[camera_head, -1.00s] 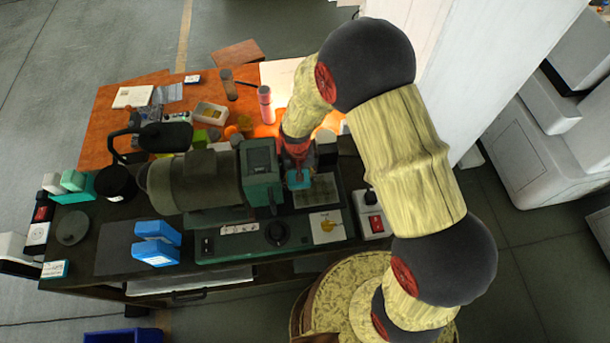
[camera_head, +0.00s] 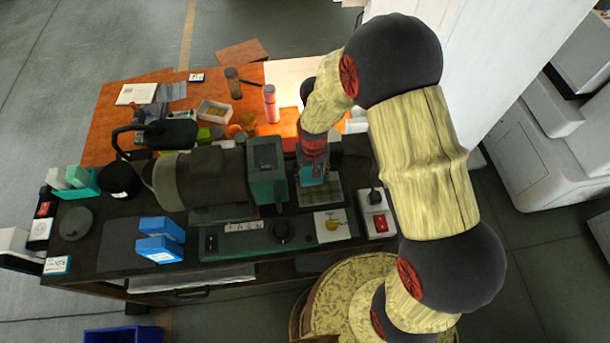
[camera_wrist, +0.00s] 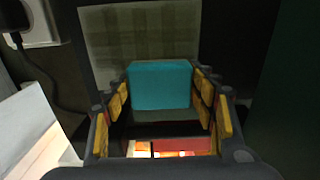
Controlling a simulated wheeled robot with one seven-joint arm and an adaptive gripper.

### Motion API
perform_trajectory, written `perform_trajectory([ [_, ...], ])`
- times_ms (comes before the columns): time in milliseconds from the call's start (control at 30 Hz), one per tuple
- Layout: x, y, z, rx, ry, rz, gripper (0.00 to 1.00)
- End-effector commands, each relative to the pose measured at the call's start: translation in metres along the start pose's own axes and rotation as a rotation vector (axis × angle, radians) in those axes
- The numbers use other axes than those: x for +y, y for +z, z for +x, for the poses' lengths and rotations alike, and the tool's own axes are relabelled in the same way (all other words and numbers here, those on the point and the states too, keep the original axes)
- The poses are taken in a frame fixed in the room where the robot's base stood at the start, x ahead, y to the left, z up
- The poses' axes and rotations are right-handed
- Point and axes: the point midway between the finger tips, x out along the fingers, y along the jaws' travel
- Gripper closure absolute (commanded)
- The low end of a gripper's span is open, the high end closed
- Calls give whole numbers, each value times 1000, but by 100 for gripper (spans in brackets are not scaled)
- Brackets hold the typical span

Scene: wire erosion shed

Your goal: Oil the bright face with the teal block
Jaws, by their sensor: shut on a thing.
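My gripper (camera_head: 312,172) is at the machine's right end, pointing down. It is shut on the teal block (camera_wrist: 160,85), which sits between its yellow-padded fingers in the wrist view. The block also shows as a small teal patch in the head view (camera_head: 311,178). The grey-green flat face (camera_head: 334,193) lies under and around the block. In the wrist view this face (camera_wrist: 105,40) shows pale, with faint darker bands. I cannot tell whether the block touches it. Part of the face is hidden by the block and gripper.
The dark green machine head (camera_head: 266,168) stands close left of my gripper. A white box with a red switch (camera_head: 379,222) is at the right, and a card with a yellow round spot (camera_head: 331,226) is in front. Blue blocks (camera_head: 160,240) stand further left.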

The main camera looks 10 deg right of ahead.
Motion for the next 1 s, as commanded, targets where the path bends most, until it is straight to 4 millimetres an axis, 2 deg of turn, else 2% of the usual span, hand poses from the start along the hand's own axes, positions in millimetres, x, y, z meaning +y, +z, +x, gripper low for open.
perform_trajectory([
  [133, 13, 0, 1, -1, 1, 2, 64],
  [467, 26, 1, 2, -3, 1, 1, 64],
  [800, 53, 1, 4, -3, 1, 3, 64],
  [1000, 58, 1, 4, -3, 1, 1, 64],
])
